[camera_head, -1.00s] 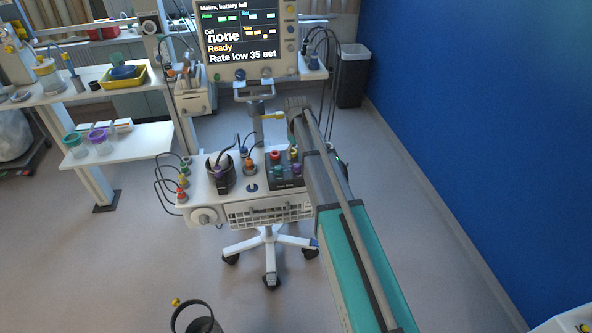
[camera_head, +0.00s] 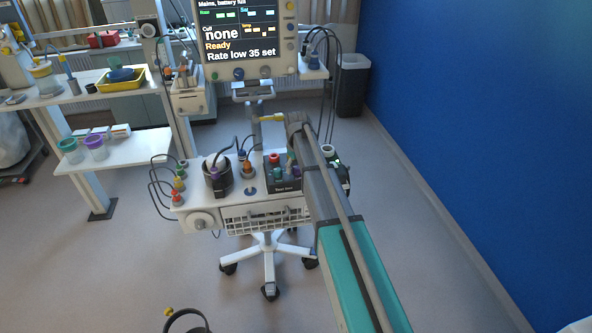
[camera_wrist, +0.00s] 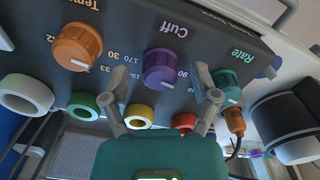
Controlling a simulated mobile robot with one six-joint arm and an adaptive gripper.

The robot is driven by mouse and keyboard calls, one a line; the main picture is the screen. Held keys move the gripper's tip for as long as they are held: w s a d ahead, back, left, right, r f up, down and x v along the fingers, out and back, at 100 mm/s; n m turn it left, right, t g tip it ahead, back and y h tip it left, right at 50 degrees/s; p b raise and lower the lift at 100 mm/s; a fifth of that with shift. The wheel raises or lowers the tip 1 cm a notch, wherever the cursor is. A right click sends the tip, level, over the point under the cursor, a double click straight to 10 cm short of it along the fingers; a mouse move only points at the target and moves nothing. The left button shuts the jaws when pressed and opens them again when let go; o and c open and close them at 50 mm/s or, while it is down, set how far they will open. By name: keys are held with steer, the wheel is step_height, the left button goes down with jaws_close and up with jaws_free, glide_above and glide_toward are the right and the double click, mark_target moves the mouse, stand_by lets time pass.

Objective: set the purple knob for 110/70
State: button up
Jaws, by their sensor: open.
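The purple knob (camera_wrist: 160,68), labelled Cuff, sits on a dark panel (camera_wrist: 125,30) in the wrist view. Whether a finger touches the knob cannot be told. In the head view the screen (camera_head: 238,30) reads Cuff none, Ready and Rate low 35 set. My gripper is not clear there.
An orange Temp knob (camera_wrist: 78,46) and a teal Rate knob (camera_wrist: 228,86) flank the purple one; my right finger is close to the teal one. Coloured rings and a dark cylinder (camera_wrist: 285,125) lie around the panel. The wheeled cart (camera_head: 265,215) carries pots and cables. A blue wall stands right.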

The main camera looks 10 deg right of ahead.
steer(key=c, duration=1)
steer(key=shift+a, duration=0.1)
jaws_close()
steer(key=shift+m, duration=0.5)
steer(key=m, duration=0.2)
steer(key=shift+m, duration=2.5)
